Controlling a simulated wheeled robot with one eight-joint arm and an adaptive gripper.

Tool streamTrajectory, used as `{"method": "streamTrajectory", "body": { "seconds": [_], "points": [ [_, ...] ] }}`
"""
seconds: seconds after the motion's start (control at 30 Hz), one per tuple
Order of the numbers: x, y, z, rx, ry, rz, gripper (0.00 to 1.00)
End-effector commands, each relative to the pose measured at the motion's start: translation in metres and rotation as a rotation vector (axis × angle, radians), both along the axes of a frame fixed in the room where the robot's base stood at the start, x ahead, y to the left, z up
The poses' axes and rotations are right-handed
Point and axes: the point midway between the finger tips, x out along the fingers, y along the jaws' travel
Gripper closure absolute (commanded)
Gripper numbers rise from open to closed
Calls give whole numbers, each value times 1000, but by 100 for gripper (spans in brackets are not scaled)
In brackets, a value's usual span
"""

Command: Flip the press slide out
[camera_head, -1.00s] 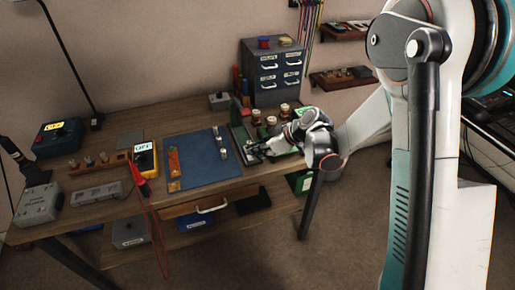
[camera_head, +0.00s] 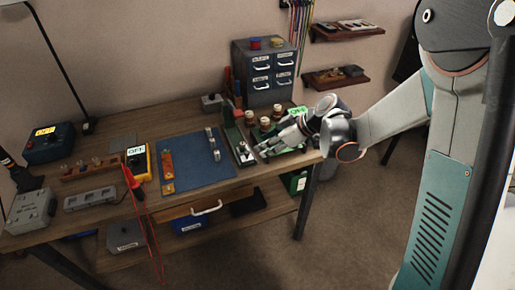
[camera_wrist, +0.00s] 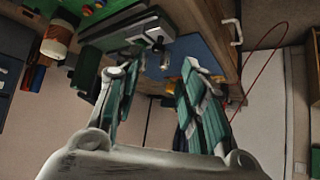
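The press (camera_head: 236,137) stands on the table just right of the blue mat, a narrow dark-green and grey body with a light metal part, which I take to be the slide (camera_head: 244,153), at its front end. In the wrist view the grey press bar (camera_wrist: 118,31) lies above my fingers, with a small metal knob or post (camera_wrist: 158,40) at its end. My gripper (camera_head: 262,151) is just right of the press in the head view. In the wrist view my gripper (camera_wrist: 161,63) has its fingers spread, with nothing between them. Whether a fingertip touches the press cannot be told.
The blue mat (camera_head: 192,174) with small metal and orange parts lies left of the press. Several brown-capped bottles (camera_head: 265,123) stand close behind my gripper. A drawer cabinet (camera_head: 268,75) stands at the back. The table's front edge is close to my gripper.

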Motion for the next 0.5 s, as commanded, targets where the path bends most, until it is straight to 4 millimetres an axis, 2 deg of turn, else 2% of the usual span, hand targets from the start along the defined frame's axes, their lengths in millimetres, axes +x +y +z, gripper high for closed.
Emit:
{"method": "streamTrajectory", "body": {
  "seconds": [0.2, 0.5],
  "points": [
    [-11, -21, 23, -1, 1, -1, 63],
    [-15, -27, 31, -1, 0, 0, 63]
  ]
}}
